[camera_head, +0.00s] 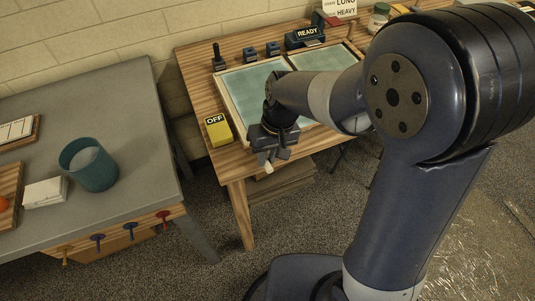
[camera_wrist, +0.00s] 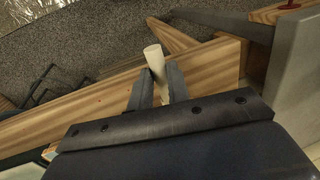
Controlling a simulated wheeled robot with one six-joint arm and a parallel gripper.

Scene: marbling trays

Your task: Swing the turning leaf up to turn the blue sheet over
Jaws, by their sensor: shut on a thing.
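My gripper (camera_head: 268,156) is at the front edge of the wooden table, before the left tray. It also shows in the wrist view (camera_wrist: 158,80), its two fingers shut on a cream rod (camera_wrist: 153,55) whose rounded end sticks out between them. The rod's end shows below the fingers in the head view (camera_head: 268,168). I cannot tell whether this rod belongs to the turning leaf. The left tray (camera_head: 226,96) has a wooden rim and a pale blue-green surface. A second blue-green tray surface (camera_head: 322,58) lies to its right. I cannot make out a separate blue sheet or the leaf; my arm hides part of the trays.
A yellow-and-black OFF block (camera_head: 217,130) stands left of the left tray. A READY sign (camera_head: 306,35) and small dark blocks stand behind the trays. A grey table (camera_head: 115,120) at left carries a teal bucket (camera_head: 88,164) and a white block (camera_head: 45,193). Carpet separates the tables.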

